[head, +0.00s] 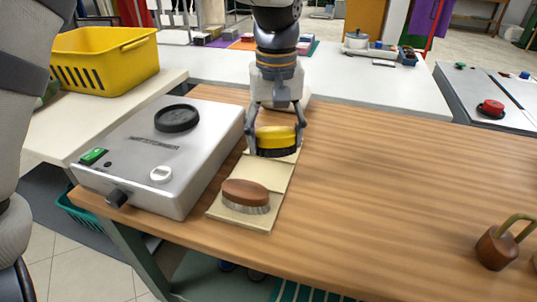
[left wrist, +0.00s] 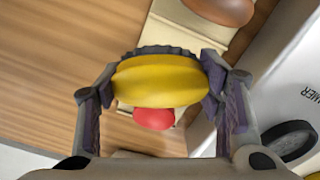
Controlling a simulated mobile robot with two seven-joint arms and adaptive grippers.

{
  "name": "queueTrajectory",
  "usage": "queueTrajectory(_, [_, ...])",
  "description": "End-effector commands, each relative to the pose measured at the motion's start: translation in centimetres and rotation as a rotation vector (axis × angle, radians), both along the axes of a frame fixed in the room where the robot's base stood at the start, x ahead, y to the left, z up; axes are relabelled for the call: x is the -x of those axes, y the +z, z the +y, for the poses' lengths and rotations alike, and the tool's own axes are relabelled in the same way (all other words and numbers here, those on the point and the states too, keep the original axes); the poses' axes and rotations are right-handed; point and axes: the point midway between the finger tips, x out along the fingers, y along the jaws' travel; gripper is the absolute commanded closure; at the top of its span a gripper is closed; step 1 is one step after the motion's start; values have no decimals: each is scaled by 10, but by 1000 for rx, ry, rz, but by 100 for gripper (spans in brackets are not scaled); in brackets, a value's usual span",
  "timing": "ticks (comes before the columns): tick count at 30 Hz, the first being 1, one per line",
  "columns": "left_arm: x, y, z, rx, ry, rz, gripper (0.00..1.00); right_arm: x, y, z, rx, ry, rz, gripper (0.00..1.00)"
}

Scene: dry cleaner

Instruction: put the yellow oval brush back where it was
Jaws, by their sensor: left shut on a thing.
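The yellow oval brush (head: 276,138), with dark bristles, is between the fingers of my left gripper (head: 277,139). The gripper is shut on it, fingers on its two ends. In the left wrist view the yellow brush (left wrist: 160,82) fills the space between the fingertips. It is over the far part of a cream board (head: 263,172); I cannot tell whether its bristles touch the board. A brown oval brush (head: 246,192) with pale bristles lies on the near part of the board. My right gripper is not in view.
A red rounded thing (left wrist: 153,119) shows beside the yellow brush in the left wrist view. A grey machine (head: 160,150) stands just left of the board. The wooden table (head: 390,190) is clear to the right, up to a brown handled block (head: 497,248). A yellow basket (head: 105,58) stands back left.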

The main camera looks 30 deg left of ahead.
Motion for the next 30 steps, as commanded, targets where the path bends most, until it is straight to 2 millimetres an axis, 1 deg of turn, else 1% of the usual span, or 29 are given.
queueTrajectory(1, [0, -17, 8, 2, 1, 13, 65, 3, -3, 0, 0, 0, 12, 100])
queueTrajectory(3, [-3, -29, 18, 3, 0, 10, 65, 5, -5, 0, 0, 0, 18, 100])
queueTrajectory(10, [-7, -49, 36, 0, 0, 7, 65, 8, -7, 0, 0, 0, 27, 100])
queueTrajectory(11, [-7, -55, 39, 1, 0, 8, 65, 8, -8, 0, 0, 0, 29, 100])
queueTrajectory(12, [-6, -63, 38, 0, -1, 10, 65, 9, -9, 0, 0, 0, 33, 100])
queueTrajectory(15, [-6, -80, 37, 0, -2, 7, 65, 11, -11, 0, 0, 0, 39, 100])
queueTrajectory(21, [-7, -79, 37, 0, -1, 1, 65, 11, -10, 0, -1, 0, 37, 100])
queueTrajectory(25, [-7, -82, 37, 0, -1, 3, 65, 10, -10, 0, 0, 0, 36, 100])
queueTrajectory(26, [-7, -82, 37, 0, -1, 3, 37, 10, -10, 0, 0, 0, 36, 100])
queueTrajectory(27, [-7, -82, 37, 0, -1, 1, 28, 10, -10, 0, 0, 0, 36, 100])
queueTrajectory(28, [-7, -82, 37, 0, -1, 1, 21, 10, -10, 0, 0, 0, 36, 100])
queueTrajectory(29, [-7, -82, 37, 0, -1, 2, 19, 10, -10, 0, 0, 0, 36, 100])
queueTrajectory(30, [-7, -82, 37, 0, -1, 2, 19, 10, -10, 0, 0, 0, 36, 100])
